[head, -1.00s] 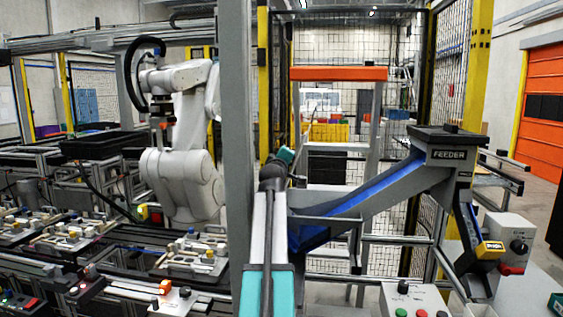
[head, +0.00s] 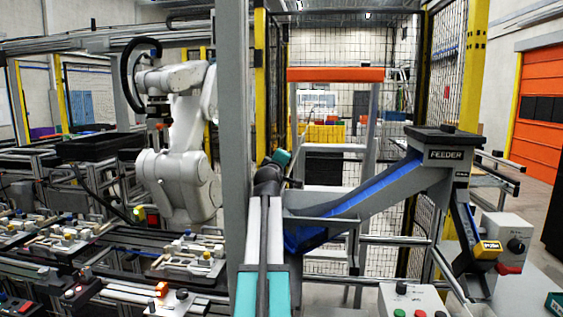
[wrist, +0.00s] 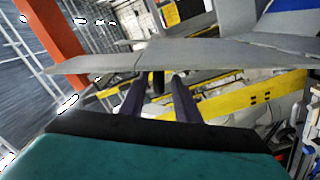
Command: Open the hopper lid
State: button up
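The hopper (head: 452,157), labelled FEEDER, stands at the right of the head view, at the top of a sloping chute. Nothing is visibly held.
The grey chute with a blue bed (head: 350,205) slopes down from the hopper toward my arm. A grey post (head: 234,120) stands left of my arm. A control box with buttons (head: 413,300) is at the lower right. A white robot arm (head: 180,150) stands left.

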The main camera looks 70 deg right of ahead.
jog(key=shift+b+v, duration=0.5)
jog(key=shift+v, duration=2.15)
jog(key=shift+s+d, duration=0.1)
